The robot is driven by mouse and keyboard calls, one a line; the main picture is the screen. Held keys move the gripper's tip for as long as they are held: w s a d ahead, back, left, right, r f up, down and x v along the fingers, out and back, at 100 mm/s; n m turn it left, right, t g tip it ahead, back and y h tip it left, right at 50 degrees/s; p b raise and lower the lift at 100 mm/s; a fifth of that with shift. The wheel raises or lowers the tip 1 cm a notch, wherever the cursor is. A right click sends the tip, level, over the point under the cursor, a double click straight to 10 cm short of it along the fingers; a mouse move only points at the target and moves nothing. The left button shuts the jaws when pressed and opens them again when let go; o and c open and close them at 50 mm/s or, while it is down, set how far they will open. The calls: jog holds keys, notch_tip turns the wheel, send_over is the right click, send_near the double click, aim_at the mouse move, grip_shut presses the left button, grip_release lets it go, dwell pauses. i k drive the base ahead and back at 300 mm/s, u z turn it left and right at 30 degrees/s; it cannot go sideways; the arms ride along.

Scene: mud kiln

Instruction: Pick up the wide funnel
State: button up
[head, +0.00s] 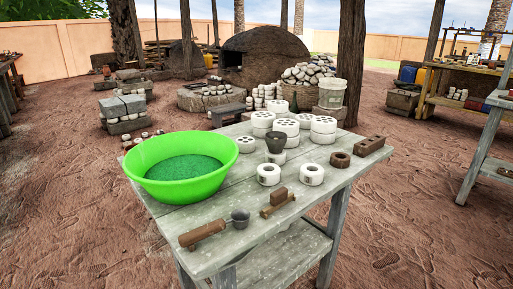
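A dark grey, flared piece that looks like the wide funnel (276,142) stands near the middle of the grey wooden table (222,247). Its wide rim faces up, and its narrow lower end meets a white ring-shaped piece (275,158) below it. I cannot tell whether it sits in that piece or in front of it. Taller white pieces with holes in their tops stand close behind it. My gripper is not in view.
A large green basin (214,181) fills the table's left side. A ladle (238,216), a brown wooden tool (278,202) and two white rings (268,174) lie in front. A domed kiln (265,55) stands behind. Open dirt surrounds the table.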

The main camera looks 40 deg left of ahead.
aim_at(275, 146)
jog(key=u, duration=1.55)
